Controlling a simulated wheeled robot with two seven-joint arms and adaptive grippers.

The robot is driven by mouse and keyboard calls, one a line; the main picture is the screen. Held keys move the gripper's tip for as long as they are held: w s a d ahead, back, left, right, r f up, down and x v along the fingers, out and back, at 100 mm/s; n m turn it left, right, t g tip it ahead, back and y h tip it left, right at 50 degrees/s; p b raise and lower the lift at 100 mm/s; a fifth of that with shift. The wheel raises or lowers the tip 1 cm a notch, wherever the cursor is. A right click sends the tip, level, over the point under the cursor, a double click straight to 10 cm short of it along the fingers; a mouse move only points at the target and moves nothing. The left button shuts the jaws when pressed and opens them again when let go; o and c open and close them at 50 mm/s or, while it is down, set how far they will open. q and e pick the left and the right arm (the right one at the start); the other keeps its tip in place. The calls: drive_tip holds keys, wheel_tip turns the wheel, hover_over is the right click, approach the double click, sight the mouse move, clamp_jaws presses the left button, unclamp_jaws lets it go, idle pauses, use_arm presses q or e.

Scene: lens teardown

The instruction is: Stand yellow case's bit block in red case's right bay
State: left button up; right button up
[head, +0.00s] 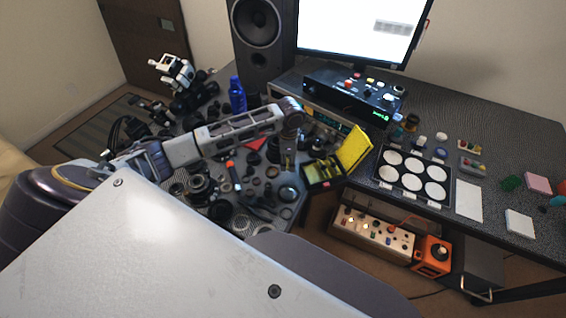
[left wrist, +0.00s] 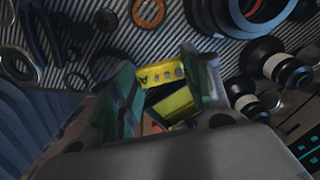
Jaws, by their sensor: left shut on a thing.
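The yellow case (head: 354,149) stands open near the table's front edge in the head view, its yellow lid raised and its dark tray holding yellow-green parts. My left gripper (head: 288,163) points down just left of it. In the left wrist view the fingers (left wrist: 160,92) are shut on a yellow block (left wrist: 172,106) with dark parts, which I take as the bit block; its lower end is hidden. A red surface (head: 257,144), perhaps the red case, shows just below my left arm, mostly hidden; its bays cannot be made out. My right gripper is out of view.
Lens rings and barrels crowd the mat left of and below the gripper. A blue bottle (head: 237,95) stands behind the arm. A black instrument (head: 350,101) sits at the back. A tray of white discs (head: 448,192) lies to the right of the yellow case.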

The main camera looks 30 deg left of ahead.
sight(288, 162)
use_arm(q)
wheel_tip(288, 162, down, 3)
drive_tip(key=shift+r, duration=0.2)
drive_tip(key=shift+f, duration=2.05)
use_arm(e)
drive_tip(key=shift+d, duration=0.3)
